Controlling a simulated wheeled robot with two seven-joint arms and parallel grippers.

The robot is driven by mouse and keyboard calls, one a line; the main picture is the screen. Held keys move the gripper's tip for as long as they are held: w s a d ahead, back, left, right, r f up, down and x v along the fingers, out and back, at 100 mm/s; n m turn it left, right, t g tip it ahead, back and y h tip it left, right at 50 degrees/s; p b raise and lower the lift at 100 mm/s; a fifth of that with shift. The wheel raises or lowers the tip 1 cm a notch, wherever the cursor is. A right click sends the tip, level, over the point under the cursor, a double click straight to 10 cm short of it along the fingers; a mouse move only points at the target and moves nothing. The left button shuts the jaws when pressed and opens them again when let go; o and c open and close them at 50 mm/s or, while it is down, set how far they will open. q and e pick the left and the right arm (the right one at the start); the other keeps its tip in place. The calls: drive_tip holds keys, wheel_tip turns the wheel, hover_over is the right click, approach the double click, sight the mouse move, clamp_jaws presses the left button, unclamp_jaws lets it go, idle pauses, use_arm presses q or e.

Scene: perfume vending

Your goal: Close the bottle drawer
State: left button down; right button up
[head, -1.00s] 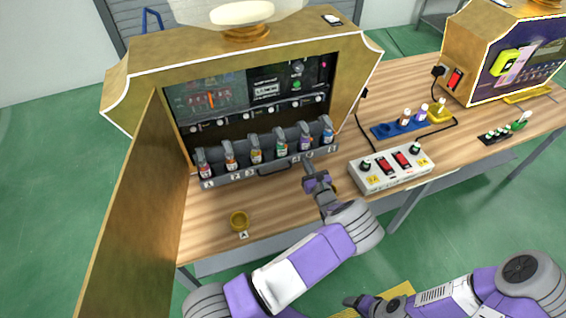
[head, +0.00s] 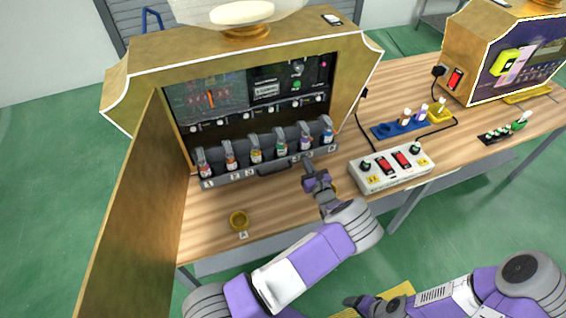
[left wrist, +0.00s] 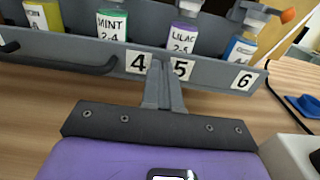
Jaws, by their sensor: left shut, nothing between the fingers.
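The bottle drawer (head: 292,161) is a grey rack with a dark handle (head: 273,168) and several bottles standing in a row; it sticks out of the open gold vending machine (head: 130,83). In the left wrist view, its front (left wrist: 210,77) bears labels 4, 5 and 6, with the handle to the left. My left gripper (head: 308,163) is shut and empty. Its fingertips (left wrist: 164,66) are at the drawer front between labels 4 and 5; they look to be touching it. My right gripper (head: 360,302) is low in the head view, and its jaws are unclear.
The machine's open door (head: 130,200) stands at the left. A white switch box (head: 392,169) is right of my left gripper. A blue tray (head: 400,128) and a second machine (head: 500,55) stand farther right.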

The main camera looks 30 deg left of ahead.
sight(300, 151)
use_arm(q)
drive_tip(key=shift+b+x, duration=1.9)
drive_tip(key=shift+x, duration=2.35)
drive_tip(key=shift+b+x, duration=1.9)
drive_tip(key=shift+x, duration=1)
drive_tip(key=shift+b+x, duration=1.65)
drive_tip(key=shift+x, duration=0.4)
drive_tip(key=shift+s+d+p, duration=0.1)
drive_tip(key=shift+d+p, duration=0.25)
drive_tip(key=p+v, duration=0.6)
drive_tip(key=v, duration=0.4)
drive_tip(key=shift+r, duration=0.1)
drive_tip(key=shift+s+d+p, duration=0.35)
drive_tip(key=shift+s+d, duration=0.1)
drive_tip(key=shift+s, duration=0.05)
drive_tip(key=shift+s+d, duration=0.1)
